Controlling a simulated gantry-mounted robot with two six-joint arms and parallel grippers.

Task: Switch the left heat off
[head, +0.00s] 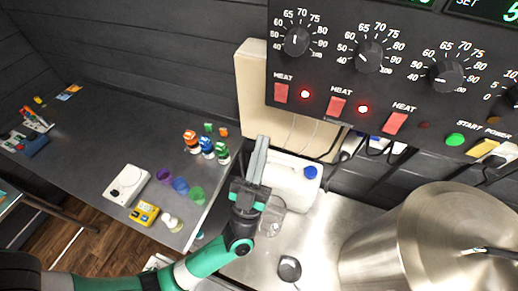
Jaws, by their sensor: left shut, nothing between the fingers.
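A dark control panel (340,55) hangs at the upper right, with a row of dials above red heat switches. The left heat switch (281,93) is red, and the small lamp (305,94) beside it glows red. The middle heat switch (336,107) also has a lit red lamp (363,109). The right heat switch (395,123) has a dark lamp (424,125). My left gripper (262,140) is shut and empty, with its fingers pointing up toward the panel, below the left heat switch and apart from it. My right gripper is not in view.
A steel kettle (430,240) stands at the lower right. A white jug with a blue cap (311,172) stands behind my left gripper. A dark bench (90,130) at the left holds bottles, coloured cups and a scale (127,185). Cables hang below the panel.

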